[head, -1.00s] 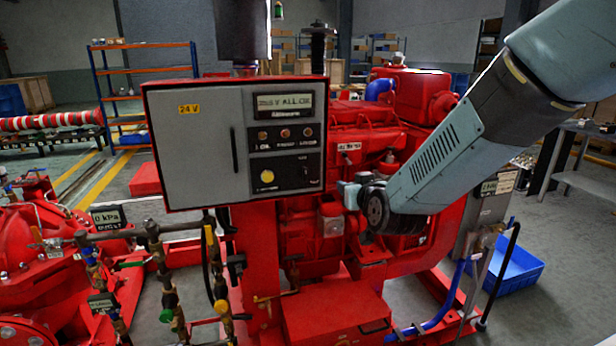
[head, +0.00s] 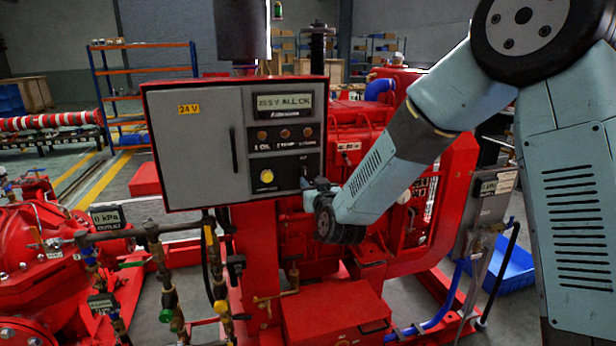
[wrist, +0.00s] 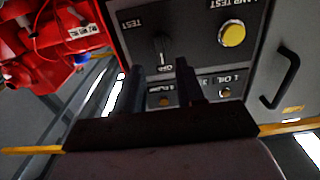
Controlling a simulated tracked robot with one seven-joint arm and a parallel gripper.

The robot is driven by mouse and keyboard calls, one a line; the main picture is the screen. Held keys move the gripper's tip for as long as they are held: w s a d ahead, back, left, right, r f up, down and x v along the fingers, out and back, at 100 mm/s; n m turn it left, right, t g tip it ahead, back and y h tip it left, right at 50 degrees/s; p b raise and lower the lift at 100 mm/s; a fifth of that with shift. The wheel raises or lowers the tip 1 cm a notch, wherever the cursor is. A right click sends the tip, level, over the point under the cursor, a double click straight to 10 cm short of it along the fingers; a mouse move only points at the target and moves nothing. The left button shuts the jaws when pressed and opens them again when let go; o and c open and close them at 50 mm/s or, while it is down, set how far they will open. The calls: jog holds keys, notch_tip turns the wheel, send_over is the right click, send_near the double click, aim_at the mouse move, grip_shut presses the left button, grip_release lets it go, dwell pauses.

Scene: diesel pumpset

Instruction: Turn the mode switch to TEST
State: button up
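The mode switch (wrist: 164,48) is a dark rotary knob on the black lower plate of the grey control box. It appears upside down in the wrist view, with TEST lettered to its left and another label just below it. Its handle looks roughly upright in that view. My gripper (wrist: 158,68) is open, its two dark fingers apart and pointing at the plate, with the knob just beyond the gap between the tips. I cannot tell whether they touch it. In the head view my gripper (head: 308,184) is at the box's lower right corner and largely covers the switch.
A yellow lamp-test button (wrist: 232,35) sits beside the switch. The display (head: 284,103) and a row of small indicators (head: 285,134) are above it. The box's door handle (head: 234,150) is left of the panel. The red engine (head: 375,130) stands close behind my arm.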

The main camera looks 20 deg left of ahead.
aim_at(306, 175)
jog(key=x, duration=0.6)
jog(key=shift+w+a, duration=0.2)
jog(key=shift+w, duration=0.1)
